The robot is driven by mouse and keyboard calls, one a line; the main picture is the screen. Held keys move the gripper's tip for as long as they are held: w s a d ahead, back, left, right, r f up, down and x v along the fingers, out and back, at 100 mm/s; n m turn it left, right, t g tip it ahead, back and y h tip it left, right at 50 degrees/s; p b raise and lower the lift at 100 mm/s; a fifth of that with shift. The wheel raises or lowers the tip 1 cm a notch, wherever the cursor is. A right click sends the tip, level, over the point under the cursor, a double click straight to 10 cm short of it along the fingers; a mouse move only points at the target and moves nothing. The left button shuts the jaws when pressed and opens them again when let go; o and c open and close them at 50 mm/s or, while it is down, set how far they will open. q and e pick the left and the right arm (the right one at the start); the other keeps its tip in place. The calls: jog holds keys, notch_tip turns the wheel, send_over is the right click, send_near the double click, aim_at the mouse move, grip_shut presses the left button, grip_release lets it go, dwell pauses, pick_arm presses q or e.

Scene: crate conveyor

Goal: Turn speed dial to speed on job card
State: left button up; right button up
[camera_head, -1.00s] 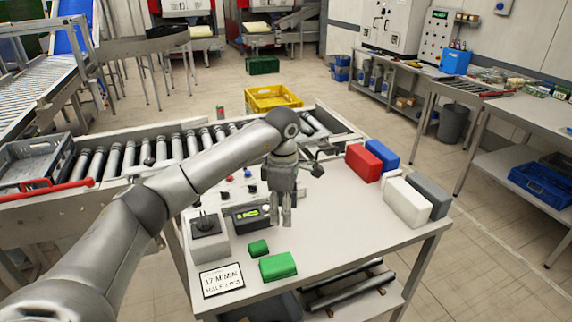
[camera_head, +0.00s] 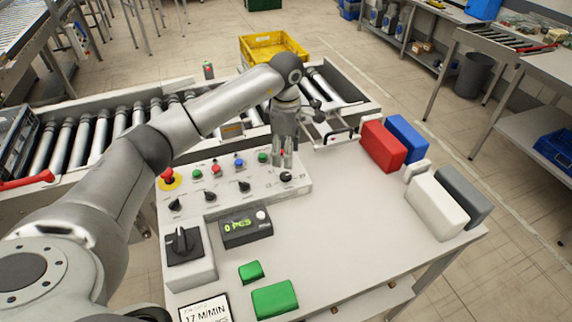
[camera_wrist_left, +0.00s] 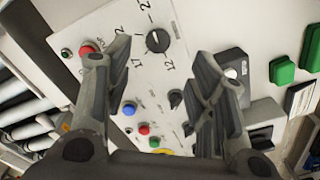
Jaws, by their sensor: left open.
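The speed dial (camera_head: 286,178) is a black round knob at the right end of the white control panel (camera_head: 226,190). In the left wrist view the dial (camera_wrist_left: 157,40) has numbers around it, including 12 and 17; its exact setting is hard to read. My left gripper (camera_head: 281,163) is above and just behind the dial, pointing down. In the wrist view its open fingers (camera_wrist_left: 161,57) stand either side of the dial, with no visible contact. The job card (camera_head: 205,309) at the table's front left reads 17 M/MIN; its lower part is cut off. My right gripper is not in view.
The panel also holds a red emergency button (camera_head: 168,174), small coloured buttons and several black knobs. A counter (camera_head: 246,229) shows 0 PCS beside a black rotary switch (camera_head: 181,241). Green blocks (camera_head: 275,299) lie in front. The table's middle right is clear.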

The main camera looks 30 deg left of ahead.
aim_at(286, 175)
pick_arm(q)
notch_tip(286, 175, down, 3)
jog(key=shift+f+p, duration=0.15)
jog(key=shift+p, duration=0.4)
notch_tip(286, 175, down, 4)
jog(key=shift+w+a+f+p, duration=0.1)
jog(key=shift+w+f+p, duration=0.05)
jog(key=shift+p, duration=0.4)
jog(key=shift+f, duration=0.1)
jog(key=shift+c, duration=0.4)
jog(key=c, duration=0.9)
jog(key=shift+c, duration=0.2)
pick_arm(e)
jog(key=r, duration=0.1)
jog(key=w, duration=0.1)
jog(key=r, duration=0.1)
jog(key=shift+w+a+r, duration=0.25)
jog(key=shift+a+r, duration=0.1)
